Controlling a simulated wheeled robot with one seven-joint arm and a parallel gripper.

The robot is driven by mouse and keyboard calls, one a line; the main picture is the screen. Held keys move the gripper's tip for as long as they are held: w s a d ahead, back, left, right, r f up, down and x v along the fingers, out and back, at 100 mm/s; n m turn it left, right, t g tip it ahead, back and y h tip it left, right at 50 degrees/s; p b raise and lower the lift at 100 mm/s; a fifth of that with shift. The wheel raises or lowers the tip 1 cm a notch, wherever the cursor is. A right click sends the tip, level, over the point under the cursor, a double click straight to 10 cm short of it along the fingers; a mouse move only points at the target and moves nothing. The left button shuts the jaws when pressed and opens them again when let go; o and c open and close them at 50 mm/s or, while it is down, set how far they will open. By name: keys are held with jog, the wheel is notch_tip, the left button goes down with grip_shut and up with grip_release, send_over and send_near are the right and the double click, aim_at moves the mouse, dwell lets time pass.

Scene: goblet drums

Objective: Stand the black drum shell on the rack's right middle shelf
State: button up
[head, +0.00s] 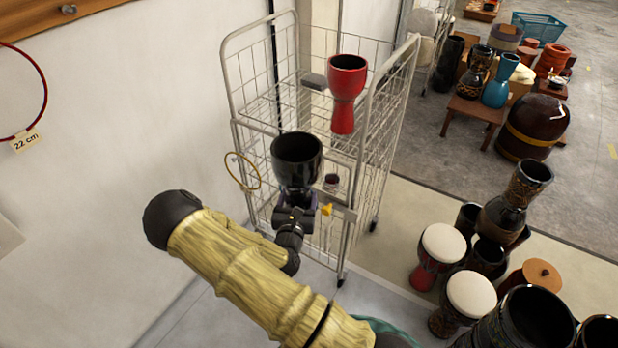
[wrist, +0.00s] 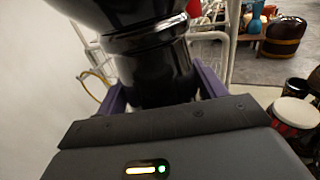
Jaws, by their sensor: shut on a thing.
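The black drum shell (head: 297,158) is upright in my gripper (head: 296,199), its open bowl facing up, in front of the wire rack (head: 236,95). In the wrist view the shiny black shell (wrist: 150,65) fills the top middle, and the purple fingers of my gripper (wrist: 158,92) close on its narrow waist from both sides. The shell's foot is hidden behind the gripper. A red drum shell (head: 345,92) stands upright on a wire shelf at the rack's right. The black shell and my gripper hide part of the lower rack, so I cannot tell whether the shell touches it.
A yellow ring (head: 242,172) hangs at the rack's left front. A small dark cup-like object (head: 331,182) sits in the rack behind the black shell. A grey box (head: 313,81) lies beside the red shell. Several drums crowd the floor at the lower right, including a white-topped drum (head: 442,246).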

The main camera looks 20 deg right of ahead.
jog(key=s+a+f+n+t+y, duration=0.1)
jog(key=s+a+f+n+y, duration=0.1)
jog(key=f, duration=0.4)
jog(key=s+a+f+n+t+y, duration=0.1)
jog(key=s+a+f+n+y, duration=0.1)
jog(key=f+y, duration=0.4)
jog(key=shift+s+a+n+p, duration=0.15)
jog(key=shift+s+n+p, duration=0.3)
jog(key=shift+s+n, duration=0.6)
jog(key=shift+s+m, duration=0.15)
jog(key=shift+m, duration=0.1)
